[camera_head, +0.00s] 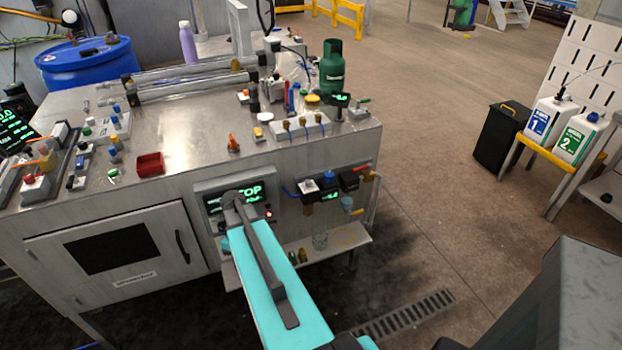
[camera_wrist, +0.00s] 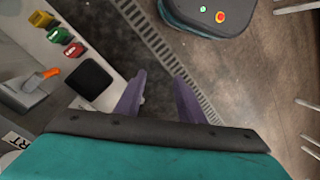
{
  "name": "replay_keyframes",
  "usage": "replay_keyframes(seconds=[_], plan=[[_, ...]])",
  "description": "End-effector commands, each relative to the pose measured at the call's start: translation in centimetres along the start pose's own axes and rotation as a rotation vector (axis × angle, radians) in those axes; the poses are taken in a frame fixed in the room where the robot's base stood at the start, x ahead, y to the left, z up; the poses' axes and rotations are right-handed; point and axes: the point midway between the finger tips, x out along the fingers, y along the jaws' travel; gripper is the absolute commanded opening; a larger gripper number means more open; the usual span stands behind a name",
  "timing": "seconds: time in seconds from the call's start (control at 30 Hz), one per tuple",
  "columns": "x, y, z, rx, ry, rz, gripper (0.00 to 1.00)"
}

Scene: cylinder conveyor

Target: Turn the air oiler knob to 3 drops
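A row of air units is mounted on the front of the steel bench at its right end in the head view. It has a blue knob (camera_head: 329,177), a green-lit display (camera_head: 330,195) and a black unit (camera_head: 349,181) with a small bowl (camera_head: 347,203) under it. I cannot tell for sure which part is the oiler, and no drop marks are readable. My teal arm reaches up in front of the bench, left of these units. My gripper (camera_wrist: 161,82) shows in the wrist view with two purple fingers apart and nothing between them. The air units are not in the wrist view.
A lit control panel (camera_head: 212,203) is partly hidden by my arm. A low shelf (camera_head: 345,240) with a glass and small parts sits under the air units. Wrist view: a floor grate (camera_wrist: 160,45), an orange-handled tool (camera_wrist: 48,73) and a black pad (camera_wrist: 90,78).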

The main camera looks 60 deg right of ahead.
Motion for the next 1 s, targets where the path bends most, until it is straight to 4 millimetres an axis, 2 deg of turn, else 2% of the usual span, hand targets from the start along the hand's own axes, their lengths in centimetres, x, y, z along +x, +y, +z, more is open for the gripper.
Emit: replay_keyframes(seconds=[0.03, 0.1, 0.57, 0.87, 1.0], plan=[[-1.6, 1.7, 0.2, -0.002, 0.019, 0.004, 0.35], [-3.5, 3.5, 0.8, -0.014, 0.039, 0.008, 0.35], [-15.1, 13.2, 6.3, -0.059, 0.188, 0.046, 0.35], [-23.3, 18.8, 11.2, -0.058, 0.35, 0.091, 0.35], [-27.3, 21.1, 14.2, -0.06, 0.427, 0.127, 0.35]])
